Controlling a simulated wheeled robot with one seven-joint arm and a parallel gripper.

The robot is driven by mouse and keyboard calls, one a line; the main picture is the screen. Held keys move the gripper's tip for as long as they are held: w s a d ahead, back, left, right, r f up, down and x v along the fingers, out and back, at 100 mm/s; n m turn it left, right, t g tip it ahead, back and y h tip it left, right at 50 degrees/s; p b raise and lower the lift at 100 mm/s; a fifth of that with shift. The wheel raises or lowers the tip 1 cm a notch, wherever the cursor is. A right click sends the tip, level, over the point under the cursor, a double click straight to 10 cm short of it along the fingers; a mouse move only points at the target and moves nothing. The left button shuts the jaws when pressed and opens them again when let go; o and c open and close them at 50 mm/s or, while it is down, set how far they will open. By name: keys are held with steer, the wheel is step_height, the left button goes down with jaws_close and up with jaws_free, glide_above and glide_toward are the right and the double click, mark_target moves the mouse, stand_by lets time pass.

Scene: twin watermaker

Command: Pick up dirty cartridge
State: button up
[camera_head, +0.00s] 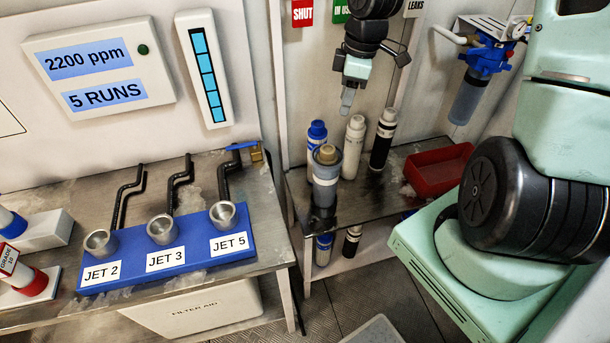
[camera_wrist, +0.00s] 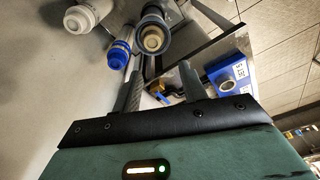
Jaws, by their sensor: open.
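My gripper (camera_head: 347,103) hangs above the back shelf, fingers pointing down, open and empty. Both spread fingers show in the wrist view (camera_wrist: 161,84). A grey-blue cylinder with a tan top (camera_head: 326,178) stands at the shelf's front left, lower than my gripper; its round top also shows in the wrist view (camera_wrist: 153,37). Behind it stand a blue-capped white cartridge (camera_head: 317,133), a plain white cartridge (camera_head: 353,150) and a black cartridge with white ends (camera_head: 382,140). No label marks one as dirty, so I cannot tell which it is.
A red tray (camera_head: 438,170) sits on the shelf's right. More cartridges stand on the lower shelf (camera_head: 323,248). At left, a bench holds a blue block (camera_head: 190,255) with metal cups marked JET 2, JET 3 and JET 5. A blue filter housing (camera_head: 468,95) hangs at upper right.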

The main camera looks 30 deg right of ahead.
steer(key=d, duration=0.1)
glide_above(329, 148)
steer(key=s, duration=0.1)
steer(key=f, duration=1.2)
steer(key=shift+d+f, duration=0.1)
steer(key=shift+d, duration=0.3)
steer(key=shift+w+a+f+p, duration=0.15)
steer(key=shift+f+p, duration=0.05)
steer(key=shift+f, duration=0.65)
steer(key=shift+w+a+f+p, duration=0.15)
steer(key=shift+a+f+p, duration=0.05)
steer(key=shift+f, duration=0.65)
steer(key=shift+w+a+f+p, duration=0.15)
steer(key=shift+f+p, duration=0.05)
steer(key=shift+f, duration=0.65)
steer(key=c, duration=0.5)
